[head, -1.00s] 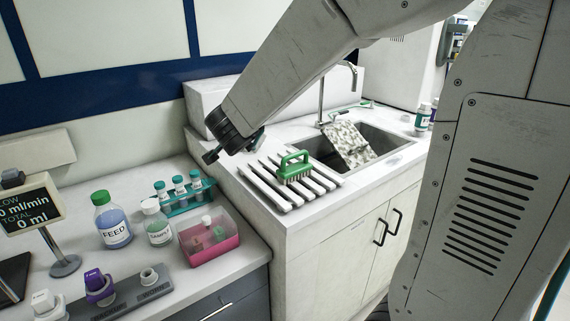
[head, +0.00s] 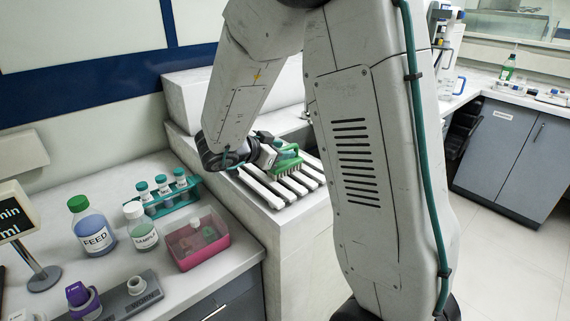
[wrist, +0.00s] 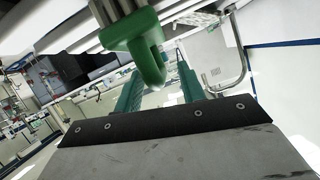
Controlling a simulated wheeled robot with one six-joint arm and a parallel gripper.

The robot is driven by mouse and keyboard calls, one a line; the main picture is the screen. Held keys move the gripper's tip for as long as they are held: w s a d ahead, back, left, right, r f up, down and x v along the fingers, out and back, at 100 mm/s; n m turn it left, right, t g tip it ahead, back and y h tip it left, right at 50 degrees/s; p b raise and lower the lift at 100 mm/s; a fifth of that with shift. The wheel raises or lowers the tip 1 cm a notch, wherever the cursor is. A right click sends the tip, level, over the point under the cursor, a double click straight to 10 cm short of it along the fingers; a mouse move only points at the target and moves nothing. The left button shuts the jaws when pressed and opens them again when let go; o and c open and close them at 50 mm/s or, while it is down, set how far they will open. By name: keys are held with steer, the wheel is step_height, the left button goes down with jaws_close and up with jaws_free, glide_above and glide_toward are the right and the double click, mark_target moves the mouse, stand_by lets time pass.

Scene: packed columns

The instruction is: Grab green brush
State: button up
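The green brush (head: 289,167) is on the white slatted rack (head: 305,182) beside the sink, bristles down. My gripper (head: 272,152) is at the brush's left side, close to its handle, and partly overlaps it in the head view. In the wrist view the brush (wrist: 148,55) looms large at the top, with the end of its green handle between the two teal fingers of my gripper (wrist: 160,85). The fingers stand apart, with a visible gap between the handle and the right finger. Whether the left finger touches the handle I cannot tell.
A teal rack of capped tubes (head: 168,196), a pink box (head: 203,247), a FEED bottle (head: 92,226) and a SAMPLE bottle (head: 141,229) stand on the left counter. My arm hides most of the sink. Open floor (head: 495,250) lies to the right.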

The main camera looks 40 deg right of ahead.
steer(key=shift+d+f, duration=0.25)
steer(key=shift+d, duration=0.4)
jaws_close()
steer(key=shift+r, duration=0.1)
